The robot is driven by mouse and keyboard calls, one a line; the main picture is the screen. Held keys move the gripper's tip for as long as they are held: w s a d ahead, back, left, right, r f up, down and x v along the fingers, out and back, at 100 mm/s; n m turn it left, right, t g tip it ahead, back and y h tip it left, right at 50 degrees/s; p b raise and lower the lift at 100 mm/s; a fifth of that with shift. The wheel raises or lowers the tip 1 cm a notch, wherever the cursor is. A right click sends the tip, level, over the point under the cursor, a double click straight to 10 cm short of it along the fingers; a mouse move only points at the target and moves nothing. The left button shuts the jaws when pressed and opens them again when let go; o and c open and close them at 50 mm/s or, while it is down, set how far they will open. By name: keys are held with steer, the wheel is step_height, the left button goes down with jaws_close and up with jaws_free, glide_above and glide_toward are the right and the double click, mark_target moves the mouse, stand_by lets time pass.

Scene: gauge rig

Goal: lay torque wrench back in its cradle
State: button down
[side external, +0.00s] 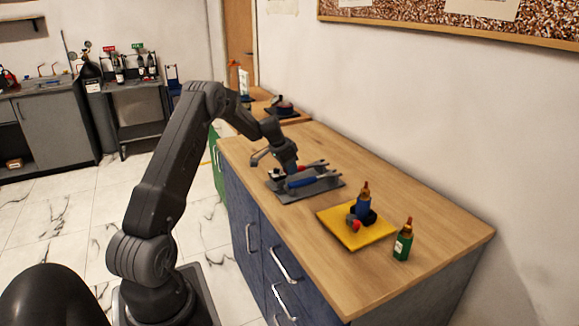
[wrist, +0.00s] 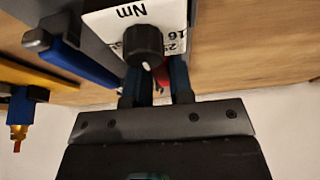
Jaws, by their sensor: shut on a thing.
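My gripper (side external: 290,168) points down over the grey cradle (side external: 327,187) on the wooden bench. It is shut on a red-handled tool (side external: 301,168), which appears to be the torque wrench. In the wrist view a bit of the red handle (wrist: 161,74) shows between my fingers (wrist: 156,92); the rest is hidden. A blue-handled tool (side external: 300,182) lies in the cradle in front of it, and shows to the left in the wrist view (wrist: 82,64). I cannot tell whether the red-handled tool touches the cradle.
A white Nm dial plate with a black knob (wrist: 142,43) is close to my fingers. A yellow board (side external: 345,234) carries a blue bottle (side external: 363,202) and a red-ended part. A green bottle (side external: 403,244) stands nearby.

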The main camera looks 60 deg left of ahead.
steer(key=shift+f, duration=0.2)
steer(key=c, duration=0.9)
jaws_free()
steer(key=v, duration=1.4)
steer(key=shift+f, duration=0.1)
